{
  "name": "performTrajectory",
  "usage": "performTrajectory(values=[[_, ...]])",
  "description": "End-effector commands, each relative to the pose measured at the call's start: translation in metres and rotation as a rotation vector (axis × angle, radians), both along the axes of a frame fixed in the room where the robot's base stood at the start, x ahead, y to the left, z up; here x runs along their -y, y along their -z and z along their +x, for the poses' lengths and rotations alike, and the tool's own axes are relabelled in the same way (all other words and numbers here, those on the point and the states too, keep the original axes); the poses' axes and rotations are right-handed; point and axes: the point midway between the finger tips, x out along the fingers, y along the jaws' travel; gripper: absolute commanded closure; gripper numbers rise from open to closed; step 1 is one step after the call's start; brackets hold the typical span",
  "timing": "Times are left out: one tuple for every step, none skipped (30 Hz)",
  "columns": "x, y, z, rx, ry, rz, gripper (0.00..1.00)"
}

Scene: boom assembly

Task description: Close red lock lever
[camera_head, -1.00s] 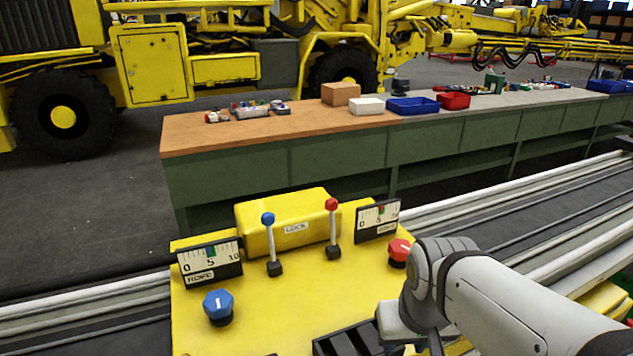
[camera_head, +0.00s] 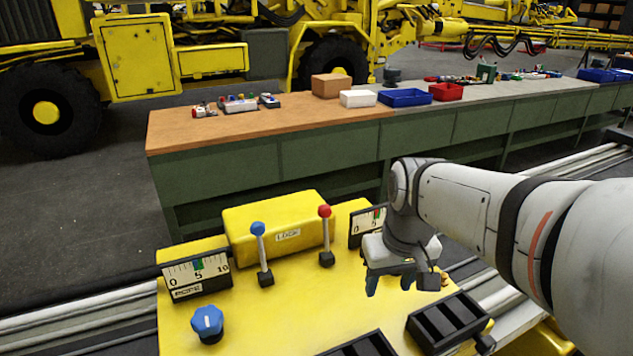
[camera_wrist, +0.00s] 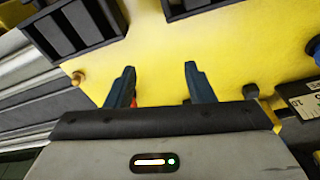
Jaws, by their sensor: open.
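The red lock lever (camera_head: 325,240) stands nearly upright on the yellow panel (camera_head: 290,300), beside the yellow block marked LOCK. Its red ball top is clear of my gripper. A blue-topped lever (camera_head: 262,256) stands to its left. My gripper (camera_head: 390,284) is over the panel, right of and nearer than the red lever, with its fingers pointing down, apart and empty. In the wrist view my gripper (camera_wrist: 158,85) shows two spread fingers over bare yellow panel. A small red piece shows behind the left finger there. The red lever is not recognisable in the wrist view.
A ROPE gauge (camera_head: 195,276) and a blue knob (camera_head: 208,322) are on the panel's left. A second gauge (camera_head: 364,226) is partly hidden by my arm. Black slotted trays (camera_head: 448,322) are at the front right. A workbench (camera_head: 290,125) stands behind.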

Motion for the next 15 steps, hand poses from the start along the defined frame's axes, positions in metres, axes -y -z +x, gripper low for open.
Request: performTrajectory(values=[[-0.005, -0.015, 0.02, -0.022, -0.041, 0.005, 0.52], [-0.009, -0.022, 0.031, -0.032, -0.067, 0.008, 0.52], [-0.013, -0.029, 0.044, -0.046, -0.103, 0.011, 0.52], [-0.016, -0.035, 0.055, -0.058, -0.129, 0.014, 0.52], [-0.02, -0.04, 0.065, -0.069, -0.156, 0.019, 0.52], [-0.025, -0.047, 0.078, -0.084, -0.191, 0.025, 0.52], [-0.029, -0.051, 0.089, -0.093, -0.22, 0.029, 0.52], [-0.032, -0.055, 0.099, -0.105, -0.247, 0.033, 0.52], [-0.038, -0.06, 0.112, -0.118, -0.284, 0.039, 0.52], [-0.042, -0.063, 0.122, -0.128, -0.311, 0.045, 0.52], [-0.046, -0.066, 0.131, -0.139, -0.339, 0.051, 0.52], [-0.051, -0.069, 0.144, -0.152, -0.375, 0.058, 0.52], [-0.055, -0.072, 0.152, -0.159, -0.401, 0.063, 0.52], [-0.059, -0.074, 0.161, -0.168, -0.425, 0.069, 0.52], [-0.064, -0.075, 0.17, -0.179, -0.458, 0.076, 0.52]])
